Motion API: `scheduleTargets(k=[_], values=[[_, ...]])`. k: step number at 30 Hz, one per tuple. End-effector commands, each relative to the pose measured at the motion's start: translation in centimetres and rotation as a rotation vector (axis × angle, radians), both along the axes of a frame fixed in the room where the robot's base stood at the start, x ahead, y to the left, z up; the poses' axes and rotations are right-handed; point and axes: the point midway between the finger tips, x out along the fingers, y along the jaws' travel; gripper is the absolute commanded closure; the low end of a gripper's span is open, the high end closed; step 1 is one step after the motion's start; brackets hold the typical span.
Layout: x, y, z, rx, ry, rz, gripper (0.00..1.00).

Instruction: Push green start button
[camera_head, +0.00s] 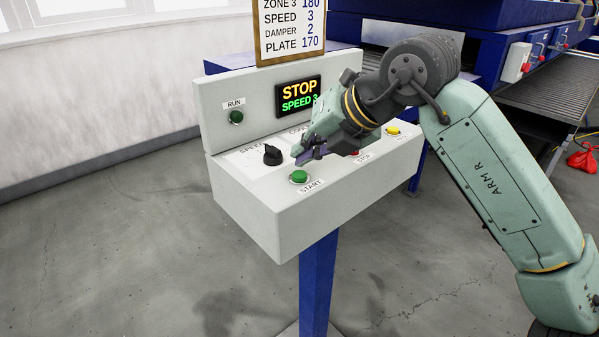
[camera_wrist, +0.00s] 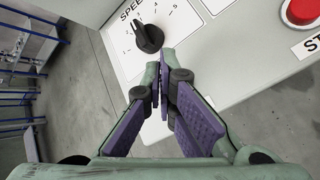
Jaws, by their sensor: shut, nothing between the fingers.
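The green start button (camera_head: 299,176) sits on the sloped top of the grey control box (camera_head: 262,215), near its front edge, above the label START. My gripper (camera_head: 307,158) is just behind and above the button in the head view, with its purple-padded fingers apart from it. In the wrist view my gripper (camera_wrist: 163,88) is shut with nothing between the fingertips. The green button does not show in the wrist view and is likely covered by the fingers there.
A black speed knob (camera_head: 272,155) stands left of my gripper; it also shows in the wrist view (camera_wrist: 148,37). A red stop button (camera_wrist: 302,10) and a yellow button (camera_head: 392,130) lie to the right. The display (camera_head: 298,95) reads STOP, SPEED 3. A green RUN lamp (camera_head: 236,117) is on the back panel.

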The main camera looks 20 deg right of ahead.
Motion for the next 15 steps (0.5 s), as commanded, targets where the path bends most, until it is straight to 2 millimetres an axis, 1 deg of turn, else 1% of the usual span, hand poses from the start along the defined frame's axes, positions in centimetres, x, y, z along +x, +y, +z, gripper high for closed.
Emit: scheduleTargets(k=[8, 15], values=[[0.00, 0.00, -0.12, 0.000, 0.000, 0.000, 1.00], [0.00, -0.01, -0.89, 0.000, 0.000, 0.000, 1.00]])
